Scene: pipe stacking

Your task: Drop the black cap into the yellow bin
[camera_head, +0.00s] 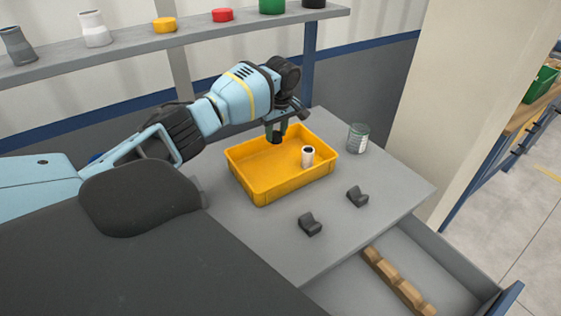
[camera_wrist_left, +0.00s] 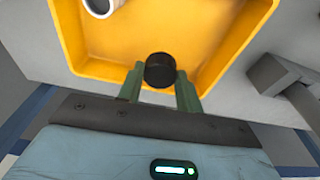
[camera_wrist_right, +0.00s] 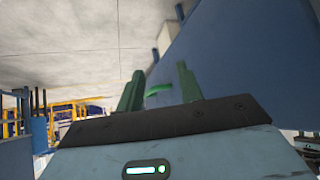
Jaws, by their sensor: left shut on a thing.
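The yellow bin (camera_head: 262,195) stands on the grey worktop, with its inside partly bare. My left gripper (camera_head: 277,134) is over the bin's back part and points down. It is shut on the black cap (camera_wrist_left: 160,70), which shows between its green fingers in the left wrist view, above the bin's floor near one wall (camera_wrist_left: 110,72). In the head view the cap is small and dark; its height over the bin floor is hard to tell. My right gripper (camera_wrist_right: 158,88) shows only in its own wrist view, with fingers apart and no held thing visible.
A white hollow piece (camera_head: 308,157) stands in the bin. A can (camera_head: 358,138) stands behind its right side. Two dark cradles (camera_head: 311,224) (camera_head: 357,196) sit in front. An open drawer (camera_head: 440,275) holds a wooden rack (camera_head: 398,280). A shelf (camera_head: 120,62) with several pieces is behind.

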